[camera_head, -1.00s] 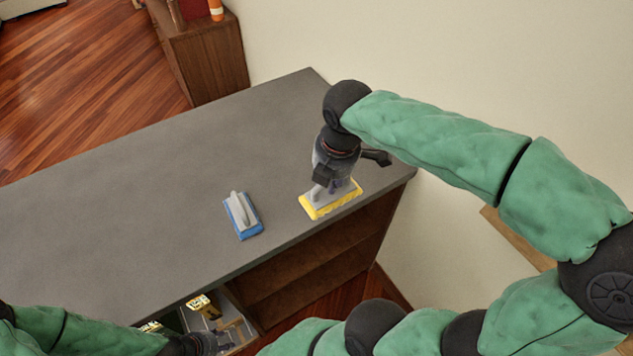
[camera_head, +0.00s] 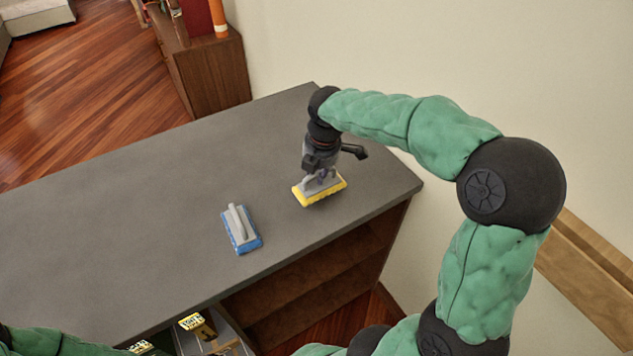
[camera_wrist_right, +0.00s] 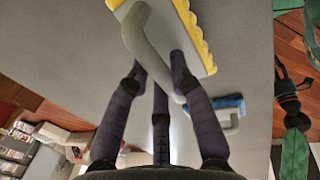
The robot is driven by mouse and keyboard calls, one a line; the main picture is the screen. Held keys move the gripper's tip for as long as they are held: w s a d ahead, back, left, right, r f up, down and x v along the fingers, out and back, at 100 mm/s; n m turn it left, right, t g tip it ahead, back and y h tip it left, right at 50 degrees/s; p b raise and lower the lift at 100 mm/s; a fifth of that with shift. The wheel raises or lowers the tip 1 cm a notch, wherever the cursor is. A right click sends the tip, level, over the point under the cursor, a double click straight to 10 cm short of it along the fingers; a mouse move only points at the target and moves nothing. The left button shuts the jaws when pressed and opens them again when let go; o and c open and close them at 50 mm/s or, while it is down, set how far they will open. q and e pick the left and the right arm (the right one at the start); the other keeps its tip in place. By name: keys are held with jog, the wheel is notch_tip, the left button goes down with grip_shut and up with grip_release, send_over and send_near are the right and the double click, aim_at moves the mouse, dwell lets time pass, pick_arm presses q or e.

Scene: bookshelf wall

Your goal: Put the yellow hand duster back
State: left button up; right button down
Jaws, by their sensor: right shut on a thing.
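The yellow hand duster (camera_head: 330,190) has a grey back and handle and a yellow pad. My right gripper (camera_head: 318,172) is shut on its handle, over the right part of the grey counter top. In the right wrist view, the yellow hand duster (camera_wrist_right: 172,25) fills the top middle, its handle between the fingers of my right gripper (camera_wrist_right: 160,75). A blue hand duster (camera_head: 241,229) lies on the counter to the left; part of it shows in the wrist view (camera_wrist_right: 230,104). My left gripper (camera_wrist_right: 288,95) is small at the wrist view's right; its jaws are unclear.
The grey counter top (camera_head: 130,220) has free room left and behind. Open brown shelves (camera_head: 315,275) are below its front edge. An open compartment with a black and yellow item (camera_head: 192,322) shows at the bottom. A brown cabinet (camera_head: 208,70) stands behind, beside a pale wall.

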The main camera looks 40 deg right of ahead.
aim_at(316, 180)
jog(key=f, duration=0.1)
jog(key=f+b, duration=0.1)
jog(key=f, duration=0.2)
jog(key=shift+w+d, duration=0.15)
jog(key=shift+w, duration=0.15)
jog(key=shift+r, duration=0.1)
jog(key=c, duration=1.1)
grip_release()
notch_tip(316, 180, up, 12)
jog(key=s+p, duration=0.2)
jog(key=p, duration=0.1)
jog(key=shift+s+p, duration=0.15)
jog(key=shift+p, duration=0.15)
